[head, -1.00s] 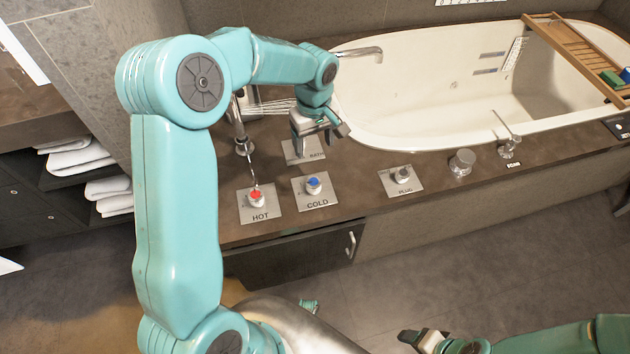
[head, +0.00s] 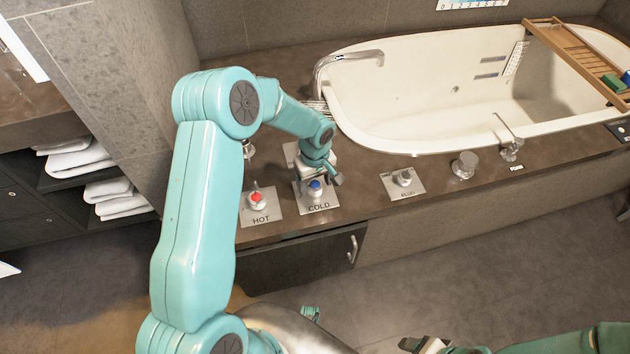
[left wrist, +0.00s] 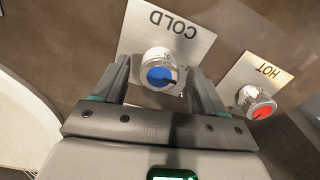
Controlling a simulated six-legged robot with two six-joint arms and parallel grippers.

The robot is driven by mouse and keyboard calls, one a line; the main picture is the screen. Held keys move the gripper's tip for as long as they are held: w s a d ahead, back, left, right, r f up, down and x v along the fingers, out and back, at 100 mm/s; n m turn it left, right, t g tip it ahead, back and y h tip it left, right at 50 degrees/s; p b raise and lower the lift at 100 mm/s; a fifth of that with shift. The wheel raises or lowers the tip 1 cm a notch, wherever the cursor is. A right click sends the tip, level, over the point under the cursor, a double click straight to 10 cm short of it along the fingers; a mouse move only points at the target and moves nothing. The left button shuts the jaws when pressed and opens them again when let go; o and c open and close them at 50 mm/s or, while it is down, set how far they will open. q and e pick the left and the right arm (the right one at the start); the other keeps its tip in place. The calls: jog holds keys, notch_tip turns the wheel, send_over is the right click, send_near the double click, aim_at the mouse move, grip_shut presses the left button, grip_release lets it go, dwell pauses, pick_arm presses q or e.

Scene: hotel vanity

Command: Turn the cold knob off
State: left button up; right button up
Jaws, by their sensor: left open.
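The cold knob (head: 315,187) has a blue cap and sits on a light plate lettered COLD (head: 322,206) on the counter. In the left wrist view the cold knob (left wrist: 159,70) lies between the fingers of my left gripper (left wrist: 160,85), close to the fingertips, with a gap on each side. The dark mark on its blue cap points to the lower right there. In the head view my left gripper (head: 317,178) is open just behind and over the cold knob, partly hiding its plate. My right gripper (head: 425,344) is at the bottom edge; its jaw opening is unclear.
The hot knob (head: 256,197), with a red cap, stands close left of the cold knob. A PLUG knob (head: 403,178) is to the right, with bare counter between. The bathtub (head: 430,90) and its spout (head: 345,58) are behind.

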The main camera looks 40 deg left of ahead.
pick_arm(q)
jog(key=c, duration=1.1)
jog(key=shift+o, duration=0.2)
jog(key=shift+m, duration=0.3)
jog(key=m+b, duration=0.1)
jog(key=m, duration=0.2)
jog(key=m+b, duration=0.1)
jog(key=m, duration=1.3)
jog(key=shift+w, duration=0.1)
jog(key=shift+p, duration=0.3)
